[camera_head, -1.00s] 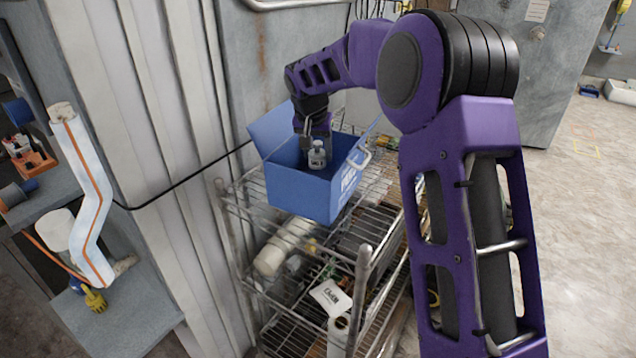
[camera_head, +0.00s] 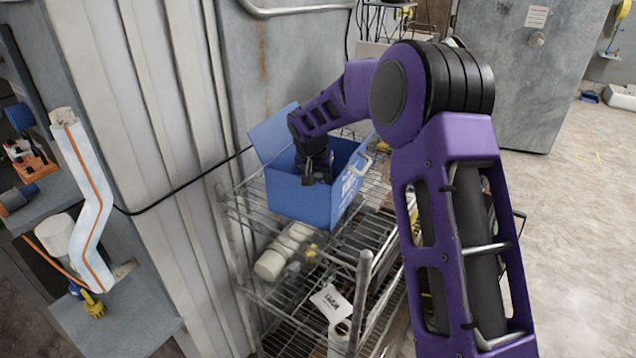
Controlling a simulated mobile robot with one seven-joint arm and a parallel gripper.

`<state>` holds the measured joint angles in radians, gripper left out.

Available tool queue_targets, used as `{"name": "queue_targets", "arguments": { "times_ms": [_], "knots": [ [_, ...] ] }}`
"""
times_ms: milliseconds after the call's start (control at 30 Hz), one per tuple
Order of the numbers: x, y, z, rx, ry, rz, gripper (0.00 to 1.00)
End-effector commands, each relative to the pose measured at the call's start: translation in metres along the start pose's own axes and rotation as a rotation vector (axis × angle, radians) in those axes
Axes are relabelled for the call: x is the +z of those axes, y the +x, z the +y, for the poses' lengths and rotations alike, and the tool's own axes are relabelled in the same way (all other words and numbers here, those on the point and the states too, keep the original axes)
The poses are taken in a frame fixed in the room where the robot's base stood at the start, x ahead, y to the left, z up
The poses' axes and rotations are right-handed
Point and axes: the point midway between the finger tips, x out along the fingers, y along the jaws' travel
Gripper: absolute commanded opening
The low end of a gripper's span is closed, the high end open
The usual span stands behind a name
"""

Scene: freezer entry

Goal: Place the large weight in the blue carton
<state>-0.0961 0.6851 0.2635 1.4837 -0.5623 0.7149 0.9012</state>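The blue carton (camera_head: 312,201) stands open on the top shelf of a wire rack, its left flap raised. My gripper (camera_head: 318,176) is down inside the carton's opening, behind the front wall. Its fingertips are small and partly hidden, so I cannot tell whether they are open or shut. The large weight does not show in this frame; the carton's front wall and my gripper hide the inside of the carton.
The wire rack (camera_head: 362,290) holds several items on its lower shelves, including a white roll-like item (camera_head: 270,264). A ribbed metal wall is left of the rack. A grey work surface (camera_head: 125,315) is at lower left. The floor (camera_head: 575,230) at right is clear.

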Motion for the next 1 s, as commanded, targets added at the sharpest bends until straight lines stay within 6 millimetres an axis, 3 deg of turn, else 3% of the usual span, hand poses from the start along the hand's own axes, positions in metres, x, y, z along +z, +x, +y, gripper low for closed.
{"name": "queue_targets", "arguments": {
  "times_ms": [33, 167, 567, 1000],
  "knots": [
    [0.0, 0.0, 0.0, 0.0, 0.0, 0.0, 0.61],
    [0.0, 0.0, 0.0, 0.0, 0.0, 0.0, 0.84],
    [-0.002, -0.006, 0.0, -0.001, 0.0, 0.001, 0.84],
    [-0.002, -0.094, 0.0, -0.001, 0.0, 0.003, 0.84]
  ]
}}
